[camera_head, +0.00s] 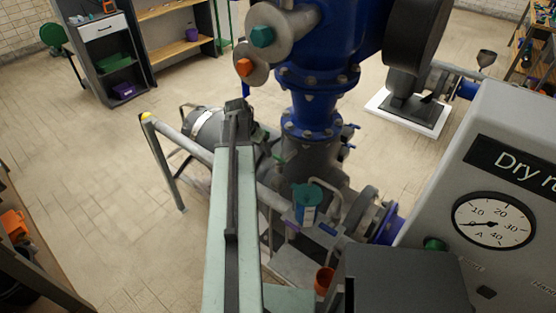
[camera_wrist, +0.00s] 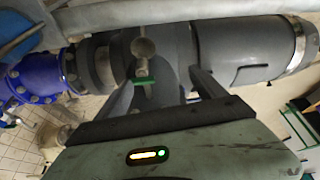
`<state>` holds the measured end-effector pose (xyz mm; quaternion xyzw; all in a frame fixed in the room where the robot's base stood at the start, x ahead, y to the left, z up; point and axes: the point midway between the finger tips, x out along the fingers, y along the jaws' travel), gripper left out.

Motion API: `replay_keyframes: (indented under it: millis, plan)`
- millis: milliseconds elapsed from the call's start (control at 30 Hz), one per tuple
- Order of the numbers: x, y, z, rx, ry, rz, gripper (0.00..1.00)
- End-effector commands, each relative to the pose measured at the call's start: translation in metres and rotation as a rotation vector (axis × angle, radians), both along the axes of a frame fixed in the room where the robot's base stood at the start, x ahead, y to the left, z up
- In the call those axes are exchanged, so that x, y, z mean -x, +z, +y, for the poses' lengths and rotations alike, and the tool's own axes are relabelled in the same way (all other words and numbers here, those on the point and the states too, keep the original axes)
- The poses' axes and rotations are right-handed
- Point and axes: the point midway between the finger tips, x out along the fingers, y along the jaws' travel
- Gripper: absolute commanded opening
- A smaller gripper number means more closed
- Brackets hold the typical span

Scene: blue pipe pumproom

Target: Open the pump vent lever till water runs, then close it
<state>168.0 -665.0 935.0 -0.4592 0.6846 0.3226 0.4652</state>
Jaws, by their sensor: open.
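The pump (camera_head: 205,128) is a grey cylinder low behind my arm in the head view. In the wrist view its grey body (camera_wrist: 245,50) runs across the top. A small vent fitting with a round end (camera_wrist: 143,47) stands on it, with a green lever (camera_wrist: 144,80) just below. My gripper (camera_wrist: 165,82) is open, one finger on each side in the wrist view. The green lever shows between the fingers, nearer the left one; I cannot tell whether they touch. In the head view my gripper (camera_head: 245,120) is over the pump, partly hiding it. I see no running water.
A rail with a yellow end (camera_head: 146,116) slants in front of the pump. Blue pipework (camera_head: 312,100) rises at its right. A grey panel with a gauge (camera_head: 493,221) stands at the right. Shelves (camera_head: 105,60) are at the back left. Open floor lies left.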

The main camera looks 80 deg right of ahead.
Motion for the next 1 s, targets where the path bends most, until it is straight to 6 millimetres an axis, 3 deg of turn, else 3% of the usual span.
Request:
replay_keyframes:
  millis: [33, 100, 200, 467, 800, 1000]
  plan:
    - [0.025, -0.003, -0.009, 0.011, -0.050, -0.001, 0.80]
    - [0.048, -0.003, -0.015, 0.023, -0.099, -0.002, 0.80]
    - [0.062, -0.002, -0.018, 0.029, -0.127, -0.003, 0.80]
    - [0.064, -0.014, -0.022, 0.029, -0.129, -0.003, 0.80]
    - [0.074, -0.070, -0.041, 0.029, -0.128, -0.004, 0.80]
    - [0.077, -0.075, -0.045, 0.029, -0.127, -0.003, 0.80]
